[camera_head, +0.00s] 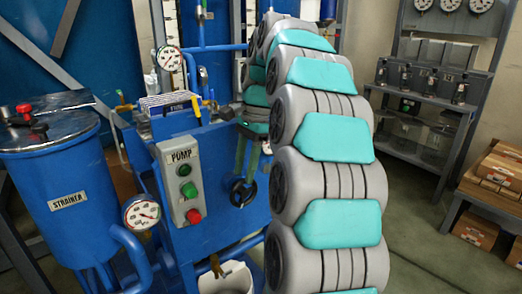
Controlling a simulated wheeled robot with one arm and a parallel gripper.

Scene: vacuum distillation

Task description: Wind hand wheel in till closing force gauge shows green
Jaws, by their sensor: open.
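A dark round hand wheel (241,193) sits on the front of the blue machine, right of the pump control box. My gripper (247,168) is open and reaches down from above, its fingers close over the top of the wheel. I cannot tell whether they touch it. A round gauge (168,59) with a white face stands on the machine's upper part, and another gauge (141,213) sits lower, beside the strainer. I cannot tell which one is the closing force gauge, and their needles are too small to read surely.
A grey pump box (180,182) with green and red buttons is left of the wheel. The blue strainer tank (62,190) stands at far left, a white bucket (228,279) below. Grey shelves (421,128) and boxes (498,168) are at right. Floor right of my arm is clear.

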